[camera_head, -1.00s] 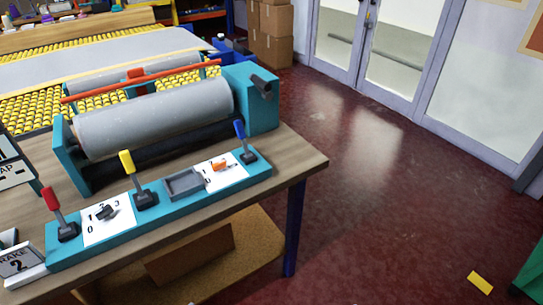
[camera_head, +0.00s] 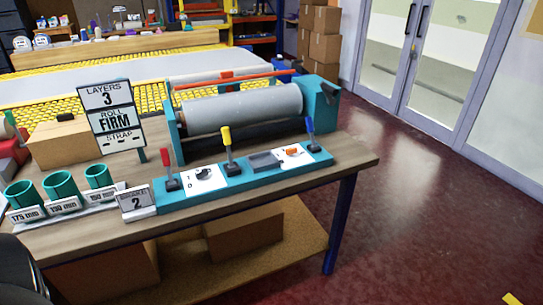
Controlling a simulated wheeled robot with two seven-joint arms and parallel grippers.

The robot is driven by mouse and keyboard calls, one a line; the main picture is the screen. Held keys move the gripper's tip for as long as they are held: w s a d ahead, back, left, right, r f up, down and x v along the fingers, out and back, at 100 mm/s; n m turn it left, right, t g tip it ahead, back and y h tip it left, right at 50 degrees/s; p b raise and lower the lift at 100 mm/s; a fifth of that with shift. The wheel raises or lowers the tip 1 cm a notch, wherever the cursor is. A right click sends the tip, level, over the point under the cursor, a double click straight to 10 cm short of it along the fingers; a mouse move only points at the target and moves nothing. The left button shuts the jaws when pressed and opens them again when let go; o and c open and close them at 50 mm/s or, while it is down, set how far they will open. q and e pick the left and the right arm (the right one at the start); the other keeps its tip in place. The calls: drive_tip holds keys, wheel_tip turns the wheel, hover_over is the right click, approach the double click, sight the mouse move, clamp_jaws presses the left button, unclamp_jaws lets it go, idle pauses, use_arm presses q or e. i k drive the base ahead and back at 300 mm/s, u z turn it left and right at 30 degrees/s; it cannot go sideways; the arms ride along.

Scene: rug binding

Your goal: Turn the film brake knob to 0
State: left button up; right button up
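The film brake knob is probably the dark knob (camera_head: 204,173) on the white dial plate (camera_head: 194,184) at the left of the teal control panel (camera_head: 244,181). Its pointer setting is too small to read now. A small sign (camera_head: 136,202) left of the panel reads 2; the word above it is blurred. An orange knob (camera_head: 292,150) sits on a second white plate at the panel's right. Neither gripper is in view.
A grey roll (camera_head: 240,108) lies in a teal frame behind the panel. A sign (camera_head: 110,115) reads LAYERS 3, ROLL FIRM, STRAP. Several green cups (camera_head: 62,186) stand at the table's left. Cardboard boxes sit on the shelf below. The red floor (camera_head: 420,200) at right is clear.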

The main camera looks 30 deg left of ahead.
sight(290, 152)
drive_tip(key=u, duration=1.3)
drive_tip(key=i, duration=0.2)
drive_tip(key=z, duration=0.05)
